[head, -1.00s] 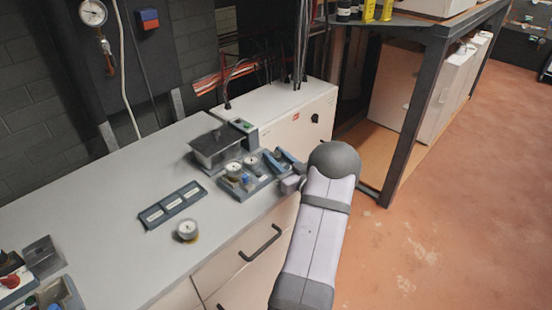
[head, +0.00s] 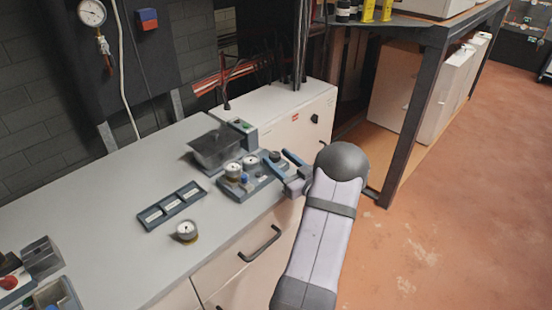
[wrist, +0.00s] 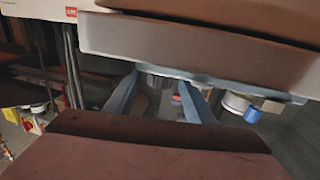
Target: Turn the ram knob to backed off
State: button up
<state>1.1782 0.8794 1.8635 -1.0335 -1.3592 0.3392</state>
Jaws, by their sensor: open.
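A grey-blue fixture (head: 262,187) sits on the bench top near its right edge. It carries two round gauges (head: 233,171) and a small blue knob (head: 244,180); the blue knob also shows at the right in the wrist view (wrist: 252,114). A dark round knob (head: 274,156) stands at the fixture's far right end, perhaps the ram knob; I cannot read a label or its setting. My gripper (head: 282,158) is open, its blue fingers beside this knob. In the wrist view a grey ribbed knob shows beyond and between the fingers (wrist: 158,98). Contact is unclear.
A dark open-topped box (head: 215,150) stands just behind the fixture. A white cabinet (head: 310,108) is behind, and a dark shelf post (head: 412,125) stands to the right.

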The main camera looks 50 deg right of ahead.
aim_at(278, 159)
jog(key=shift+s+a+b, duration=0.2)
jog(key=shift+s+a, duration=0.05)
jog(key=shift+s, duration=1.05)
jog(key=shift+s+a+b, duration=0.2)
jog(key=shift+s+a, duration=0.05)
jog(key=shift+s, duration=1)
